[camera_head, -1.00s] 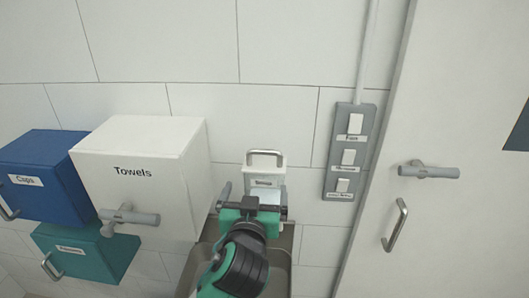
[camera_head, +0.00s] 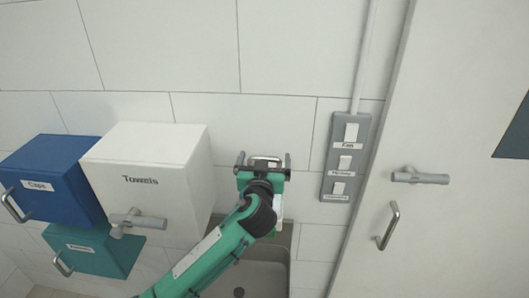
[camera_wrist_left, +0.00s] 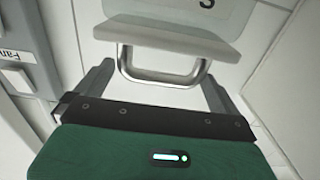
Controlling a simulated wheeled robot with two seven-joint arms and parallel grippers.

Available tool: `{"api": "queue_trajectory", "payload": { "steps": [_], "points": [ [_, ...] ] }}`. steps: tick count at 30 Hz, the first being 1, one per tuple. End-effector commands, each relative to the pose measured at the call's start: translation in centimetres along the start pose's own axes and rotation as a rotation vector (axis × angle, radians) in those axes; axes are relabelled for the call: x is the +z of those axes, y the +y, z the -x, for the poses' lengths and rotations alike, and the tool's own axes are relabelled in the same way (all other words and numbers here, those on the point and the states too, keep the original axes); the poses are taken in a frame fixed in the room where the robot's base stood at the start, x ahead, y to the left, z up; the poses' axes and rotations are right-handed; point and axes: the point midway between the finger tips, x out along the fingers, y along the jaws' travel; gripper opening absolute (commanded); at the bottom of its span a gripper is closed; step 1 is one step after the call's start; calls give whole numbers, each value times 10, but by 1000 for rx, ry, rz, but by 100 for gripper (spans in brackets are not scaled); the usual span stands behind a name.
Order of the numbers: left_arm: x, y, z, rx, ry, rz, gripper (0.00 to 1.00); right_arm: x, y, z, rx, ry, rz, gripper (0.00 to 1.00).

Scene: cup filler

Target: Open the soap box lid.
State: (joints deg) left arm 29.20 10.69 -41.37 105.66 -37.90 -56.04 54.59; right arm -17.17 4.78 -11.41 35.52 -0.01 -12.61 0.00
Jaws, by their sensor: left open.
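The soap box is a small white wall box, mostly hidden behind my left gripper (camera_head: 263,162) in the head view. In the left wrist view its pale lid (camera_wrist_left: 180,38) has a metal loop handle (camera_wrist_left: 165,68) on its edge. My left gripper (camera_wrist_left: 157,78) is open, with one finger on each side of the handle. The fingers look apart from the handle, and the gripper holds nothing. The lid looks shut, but my gripper hides much of it. My right gripper is not in view.
A white Towels box (camera_head: 145,165) stands left of my arm, with blue (camera_head: 50,175) and teal (camera_head: 95,250) boxes beyond. A switch panel (camera_head: 346,155) and a door (camera_head: 450,100) are on the right. A sink (camera_head: 262,280) is below.

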Motion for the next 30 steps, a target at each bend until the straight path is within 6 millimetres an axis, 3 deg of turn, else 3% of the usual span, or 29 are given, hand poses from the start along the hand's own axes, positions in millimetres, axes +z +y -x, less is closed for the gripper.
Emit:
{"api": "queue_trajectory", "payload": {
  "steps": [12,14,21,30],
  "points": [
    [1,0,-8,1,0,0,100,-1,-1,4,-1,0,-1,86],
    [1,0,-8,1,0,0,92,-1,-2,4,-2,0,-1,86],
    [0,0,-8,0,0,0,46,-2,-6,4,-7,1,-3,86],
    [-1,1,-10,1,-41,4,45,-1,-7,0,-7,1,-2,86]
  ]
}}
